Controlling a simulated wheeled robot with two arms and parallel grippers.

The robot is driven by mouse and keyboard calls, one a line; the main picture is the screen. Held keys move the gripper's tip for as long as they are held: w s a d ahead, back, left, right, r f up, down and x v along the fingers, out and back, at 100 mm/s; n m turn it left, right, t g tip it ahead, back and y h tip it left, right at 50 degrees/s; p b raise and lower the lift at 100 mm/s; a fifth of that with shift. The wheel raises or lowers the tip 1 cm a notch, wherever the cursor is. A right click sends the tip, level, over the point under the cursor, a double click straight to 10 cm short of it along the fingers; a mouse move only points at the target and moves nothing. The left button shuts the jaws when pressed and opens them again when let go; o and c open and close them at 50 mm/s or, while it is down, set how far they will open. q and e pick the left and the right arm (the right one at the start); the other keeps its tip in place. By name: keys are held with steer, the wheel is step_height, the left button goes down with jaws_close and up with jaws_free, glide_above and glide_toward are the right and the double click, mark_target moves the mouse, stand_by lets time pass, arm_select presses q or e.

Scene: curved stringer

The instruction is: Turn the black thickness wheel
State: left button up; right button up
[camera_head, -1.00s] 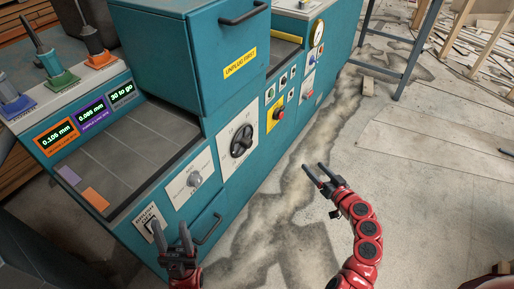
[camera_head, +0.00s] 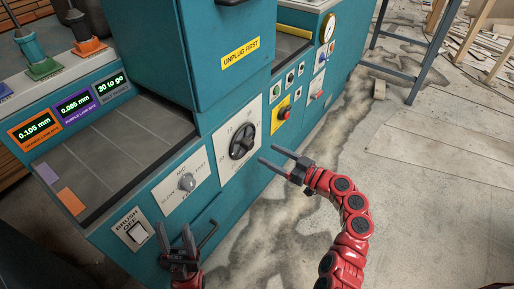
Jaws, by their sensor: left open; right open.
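The black thickness wheel (camera_head: 242,141) is a round dial with a handle on a white plate on the teal machine's front. My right gripper (camera_head: 269,157) is open, its fingers pointing left toward the wheel. Its fingertips appear just to the right of and slightly below the wheel, with a small gap in the picture. Nothing is between its fingers. My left gripper (camera_head: 175,241) is open and empty at the lower front of the machine, fingers pointing up, below the silver speed knob (camera_head: 187,184).
A red emergency button (camera_head: 284,112) on yellow and small switches sit right of the wheel. A drawer handle (camera_head: 208,234) and a brush switch (camera_head: 136,232) are lower left. Displays read 0.105 mm (camera_head: 35,132), 0.085 mm and 30 to go.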

mark_target(252, 145)
steer(key=x, duration=0.6)
steer(key=shift+f, duration=0.1)
jaws_close()
